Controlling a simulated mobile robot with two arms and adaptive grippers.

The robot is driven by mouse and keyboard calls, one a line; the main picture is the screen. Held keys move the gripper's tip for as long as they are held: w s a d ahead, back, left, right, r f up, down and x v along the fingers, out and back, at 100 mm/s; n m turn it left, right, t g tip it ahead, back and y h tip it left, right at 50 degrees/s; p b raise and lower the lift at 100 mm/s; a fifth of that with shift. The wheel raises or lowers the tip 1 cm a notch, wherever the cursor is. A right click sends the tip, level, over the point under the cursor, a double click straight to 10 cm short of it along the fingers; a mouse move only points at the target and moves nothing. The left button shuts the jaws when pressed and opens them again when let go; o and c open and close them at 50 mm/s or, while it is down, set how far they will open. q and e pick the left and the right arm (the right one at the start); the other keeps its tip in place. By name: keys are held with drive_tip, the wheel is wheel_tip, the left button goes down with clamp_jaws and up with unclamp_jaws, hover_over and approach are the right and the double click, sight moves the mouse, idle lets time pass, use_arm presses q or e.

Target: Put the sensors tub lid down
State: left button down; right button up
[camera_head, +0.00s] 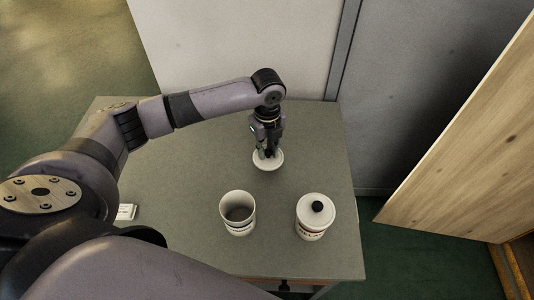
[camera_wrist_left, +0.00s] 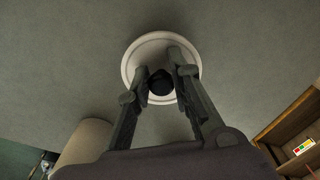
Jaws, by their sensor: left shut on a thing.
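The sensors tub lid (camera_head: 274,165) is a round white disc with a black knob (camera_wrist_left: 160,82). My left gripper (camera_head: 266,153) points down at the lid, and its fingers are shut on the knob. In the left wrist view the lid (camera_wrist_left: 141,51) lies flat beyond the fingers (camera_wrist_left: 160,84) against the grey table top. I cannot tell whether the lid touches the table or hangs just above it. An open white tub (camera_head: 238,227), empty as far as I see, stands nearer to me on the table. My right gripper is not in view.
A second white tub (camera_head: 314,230) with a black-knobbed lid on it stands right of the open tub. A small white label (camera_head: 126,212) lies at the table's left. The grey table (camera_head: 180,200) has free room around the lid. A wooden panel (camera_head: 470,140) stands at the right.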

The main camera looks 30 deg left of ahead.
sight(267, 150)
use_arm(q)
drive_tip(key=shift+f, duration=1.5)
drive_tip(key=shift+f, duration=0.15)
drive_tip(key=c, duration=1.4)
unclamp_jaws()
drive_tip(key=shift+c, duration=0.2)
wheel_tip(267, 150, up, 12)
drive_tip(key=shift+r+b, duration=0.2)
drive_tip(key=shift+b, duration=0.45)
drive_tip(key=shift+d+f, duration=0.1)
